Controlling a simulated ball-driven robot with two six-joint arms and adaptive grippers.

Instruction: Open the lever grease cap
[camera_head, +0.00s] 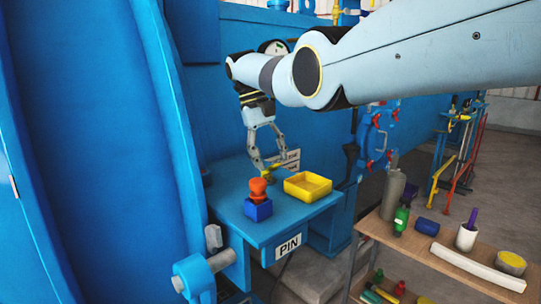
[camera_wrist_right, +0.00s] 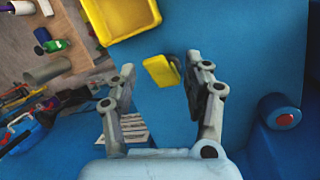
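A small yellow piece (camera_wrist_right: 160,71) with a dark round part at its right side shows in the right wrist view, and I take it for the lever grease cap. It also shows in the head view (camera_head: 272,167) as a small yellow bit on the blue bench, mostly hidden by the fingers. My right gripper (camera_head: 268,160) points down above the bench, its fingers apart. In the right wrist view the gripper (camera_wrist_right: 164,75) has the yellow piece between its fingertips, with gaps on both sides. Whether the cap is open cannot be told. My left gripper is out of view.
A yellow tray (camera_head: 322,189) and a blue box (camera_head: 258,211) with an orange-red piece (camera_head: 258,188) stand on the blue bench (camera_head: 231,206). A big blue curved wall (camera_head: 100,150) rises at left. A wooden shelf (camera_head: 436,262) with bottles stands at right.

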